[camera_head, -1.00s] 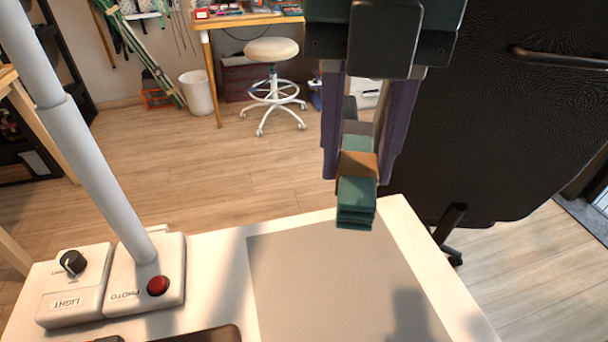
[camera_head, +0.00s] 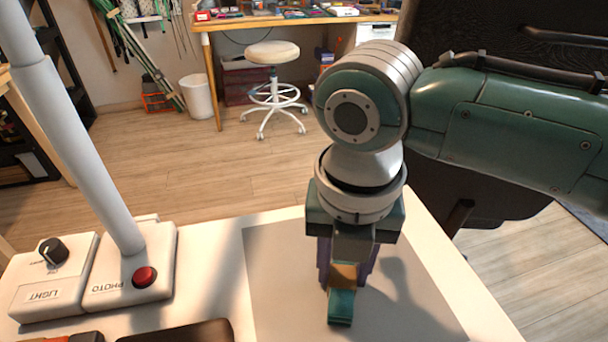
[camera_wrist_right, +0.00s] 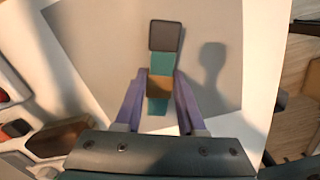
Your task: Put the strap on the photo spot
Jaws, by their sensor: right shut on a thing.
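The strap (camera_head: 340,308) is a folded green band with a brown wrap around it. It also shows in the right wrist view (camera_wrist_right: 160,62), with a dark grey end piece. My right gripper (camera_head: 343,282) is shut on the strap near the brown wrap, its purple fingers on either side in the right wrist view (camera_wrist_right: 161,78). The photo spot appears as a grey mat (camera_head: 272,290) on the white table. The strap hangs over the mat; whether it touches is hard to tell. My left gripper is not in view.
Left of the mat stand a PHOTO box with a red button (camera_head: 145,276) and a LIGHT box with a black knob (camera_head: 53,250). A white pole (camera_head: 85,150) rises beside them. A dark tray (camera_head: 180,332) lies at the front. The mat around the strap is clear.

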